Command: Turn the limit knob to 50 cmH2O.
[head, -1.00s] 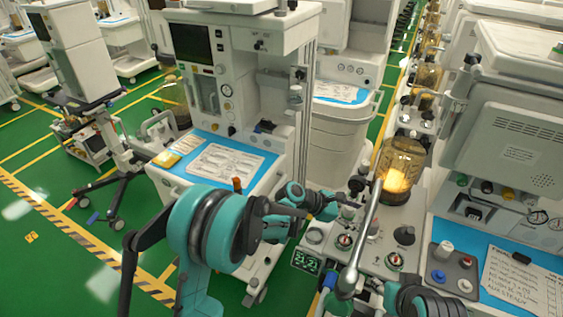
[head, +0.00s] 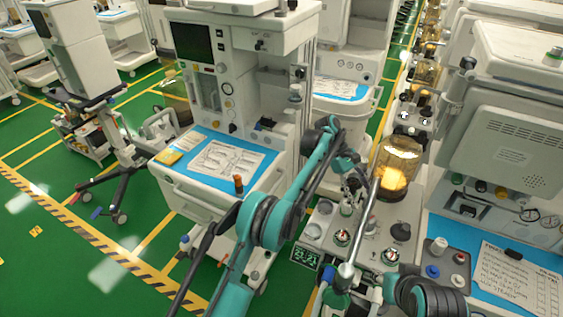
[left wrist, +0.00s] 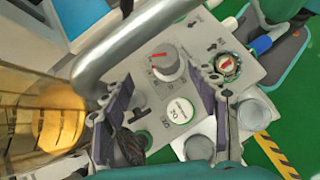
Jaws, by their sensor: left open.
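My left gripper (head: 358,186) is above the machine's control panel (head: 318,229), partly hidden by its own arm in the head view. In the left wrist view its two fingers stand apart and empty (left wrist: 162,92). A grey knob with a red mark and a printed scale (left wrist: 166,64) lies beyond and between the fingertips, not touched. It is the likely limit knob, but I cannot read its label or setting. A second knob with a red and green face (left wrist: 229,66) is to its right. A white round cap (left wrist: 178,110) is nearer, between the fingers.
A curved metal tube (head: 363,222) crosses over the panel and passes close to the left gripper. An amber canister (head: 398,166) stands behind the panel. A black knob (head: 401,232) is also on it. My right arm (head: 435,298) shows at the lower right.

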